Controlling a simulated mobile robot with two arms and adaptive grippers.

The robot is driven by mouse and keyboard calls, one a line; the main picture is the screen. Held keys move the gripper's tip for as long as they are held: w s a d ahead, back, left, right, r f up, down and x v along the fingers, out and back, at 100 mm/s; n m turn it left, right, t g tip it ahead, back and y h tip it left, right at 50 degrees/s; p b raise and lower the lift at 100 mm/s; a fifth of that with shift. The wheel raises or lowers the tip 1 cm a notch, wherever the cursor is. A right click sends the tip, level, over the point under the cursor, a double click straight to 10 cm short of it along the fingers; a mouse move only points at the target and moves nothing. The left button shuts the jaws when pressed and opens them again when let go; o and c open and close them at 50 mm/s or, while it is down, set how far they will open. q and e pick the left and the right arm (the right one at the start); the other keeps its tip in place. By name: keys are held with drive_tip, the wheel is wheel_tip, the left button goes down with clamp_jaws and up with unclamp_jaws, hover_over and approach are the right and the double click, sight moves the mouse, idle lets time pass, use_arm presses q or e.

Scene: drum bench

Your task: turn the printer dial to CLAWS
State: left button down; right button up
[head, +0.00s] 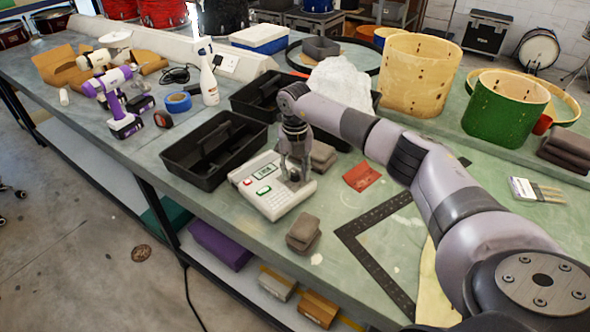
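The printer (272,201), a light grey box with a green display, a green button and a red button, sits on the bench near its front edge. My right gripper (294,178) reaches down over the printer's right rear part, with its fingers at or just above the top face. The dial cannot be made out; the fingers seem to cover that spot. The label CLAWS is not readable. Whether the fingers are closed on anything is too small to tell. My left gripper is not in the picture.
A black tote (214,150) stands close behind and left of the printer. A red sheet (361,176) and a black square (372,255) lie to the right.

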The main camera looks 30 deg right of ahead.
clamp_jaws()
drive_tip(key=shift+n, duration=0.4)
drive_tip(key=n+b, duration=0.1)
drive_tip(key=n, duration=0.1)
drive_tip(key=shift+n, duration=0.3)
drive_tip(key=shift+n+b, duration=0.8)
drive_tip(key=shift+n, duration=1.2)
drive_tip(key=shift+o, duration=1.2)
unclamp_jaws()
